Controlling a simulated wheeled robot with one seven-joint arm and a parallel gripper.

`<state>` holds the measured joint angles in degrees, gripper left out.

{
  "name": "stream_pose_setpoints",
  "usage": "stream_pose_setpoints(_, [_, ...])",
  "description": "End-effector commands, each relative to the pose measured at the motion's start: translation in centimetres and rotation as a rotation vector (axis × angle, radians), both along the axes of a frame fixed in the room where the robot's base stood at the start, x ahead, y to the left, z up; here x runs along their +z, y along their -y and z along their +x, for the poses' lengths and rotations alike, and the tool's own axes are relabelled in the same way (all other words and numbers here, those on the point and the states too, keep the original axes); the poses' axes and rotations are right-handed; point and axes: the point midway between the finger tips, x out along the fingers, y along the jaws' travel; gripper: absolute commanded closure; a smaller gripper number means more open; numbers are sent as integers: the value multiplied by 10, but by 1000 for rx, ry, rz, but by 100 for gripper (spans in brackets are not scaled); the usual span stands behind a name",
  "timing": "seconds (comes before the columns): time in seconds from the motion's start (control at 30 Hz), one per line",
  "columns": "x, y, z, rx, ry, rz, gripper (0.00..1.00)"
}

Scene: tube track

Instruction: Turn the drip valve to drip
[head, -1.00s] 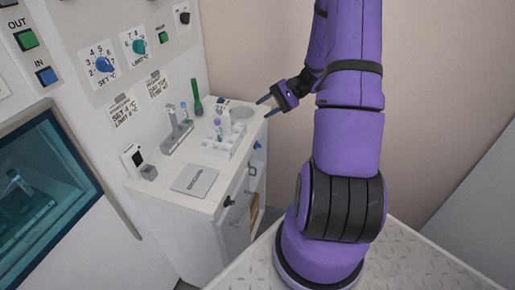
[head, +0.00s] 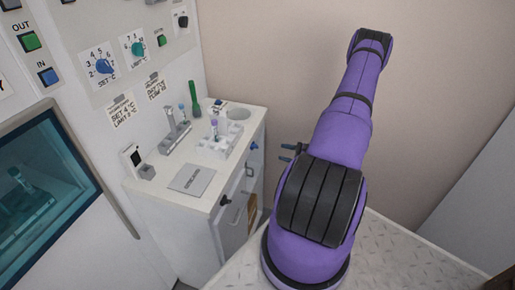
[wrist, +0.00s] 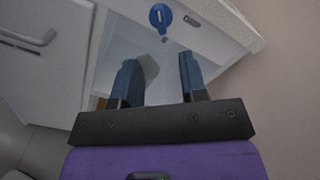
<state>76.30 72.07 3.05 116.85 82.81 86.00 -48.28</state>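A small blue knob, which looks like the drip valve (head: 254,146), sits on the right side of the white cabinet, below its top. In the wrist view the blue valve (wrist: 160,16) shows at the top centre, with a short tab pointing down. I cannot read any drip marking.
The white cabinet (head: 185,214) carries a tube rack (head: 213,148), a green-handled tool (head: 195,98) and a grey plate (head: 193,180). A cabinet handle (wrist: 30,40) shows at the left in the wrist view. A small light label (wrist: 192,20) is right of the valve. The wall (head: 290,60) is behind.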

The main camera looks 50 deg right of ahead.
Motion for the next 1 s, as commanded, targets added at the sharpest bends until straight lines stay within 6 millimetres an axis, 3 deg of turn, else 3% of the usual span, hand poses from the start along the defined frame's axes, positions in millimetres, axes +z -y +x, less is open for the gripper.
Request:
stream_pose_setpoints(0.6, [1, -35, 84, 4, 0, -2, 61])
stream_pose_setpoints(1.0, [1, -41, 98, 2, 0, -1, 61])
